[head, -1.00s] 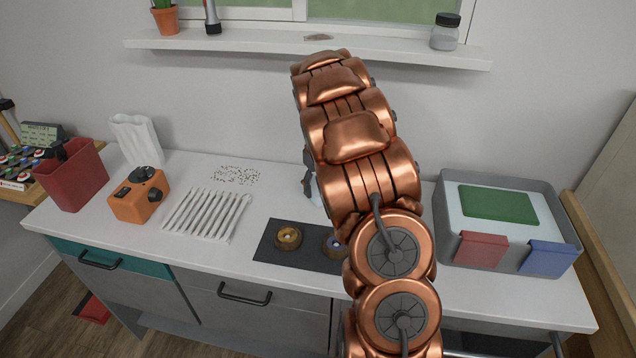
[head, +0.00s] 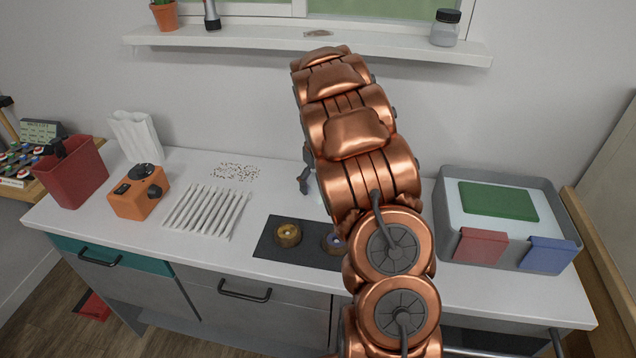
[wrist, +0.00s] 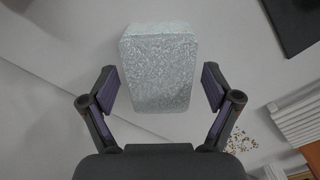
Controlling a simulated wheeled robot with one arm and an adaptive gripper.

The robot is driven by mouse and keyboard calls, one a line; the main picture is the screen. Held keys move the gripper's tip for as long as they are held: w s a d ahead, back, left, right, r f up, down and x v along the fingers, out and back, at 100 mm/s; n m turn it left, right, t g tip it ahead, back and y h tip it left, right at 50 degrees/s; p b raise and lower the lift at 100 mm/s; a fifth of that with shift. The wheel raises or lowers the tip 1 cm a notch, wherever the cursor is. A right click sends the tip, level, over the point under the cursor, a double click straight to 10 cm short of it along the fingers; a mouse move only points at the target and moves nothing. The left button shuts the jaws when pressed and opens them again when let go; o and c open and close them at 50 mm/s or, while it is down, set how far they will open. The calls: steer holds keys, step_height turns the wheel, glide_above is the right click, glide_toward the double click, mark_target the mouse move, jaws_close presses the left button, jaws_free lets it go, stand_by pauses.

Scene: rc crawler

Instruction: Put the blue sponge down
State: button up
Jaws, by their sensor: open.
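A pale grey-blue, speckled block (wrist: 160,65), which looks like the sponge, stands in front of my gripper (wrist: 159,88) in the wrist view. My gripper is open, its two fingers apart on either side of the block's near end, with a visible gap on each side. The block appears to rest on the white counter (head: 205,165). In the head view my copper arm hides most of the block; only one dark finger of my gripper (head: 304,181) and a pale sliver beside it show.
Crumbs (head: 235,171) and a white ribbed rack (head: 207,210) lie left of my gripper. A dark mat (head: 290,258) with round parts lies nearer. A grey tub (head: 450,215) stands at right, an orange device (head: 138,195) at left. A shelf (head: 230,38) hangs above.

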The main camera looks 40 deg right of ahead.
mark_target(318, 182)
step_height(318, 182, up, 8)
steer(key=shift+f+b, duration=0.25)
steer(key=shift+b, duration=0.8)
steer(key=shift+s+a+r, duration=0.1)
steer(key=shift+a+r, duration=0.05)
steer(key=shift+r, duration=0.05)
steer(key=s+a+r, duration=0.4)
steer(key=s+a, duration=0.3)
steer(key=a, duration=0.2)
steer(key=s+a+f+g, duration=0.1)
steer(key=s+a, duration=0.7)
steer(key=s, duration=0.6)
steer(key=s+a+f, duration=0.1)
steer(key=s+a, duration=0.8)
steer(key=s, duration=0.4)
steer(key=shift+s+f+n+g, duration=0.15)
steer(key=shift+s+n+g, duration=0.15)
steer(key=shift+s+g, duration=0.1)
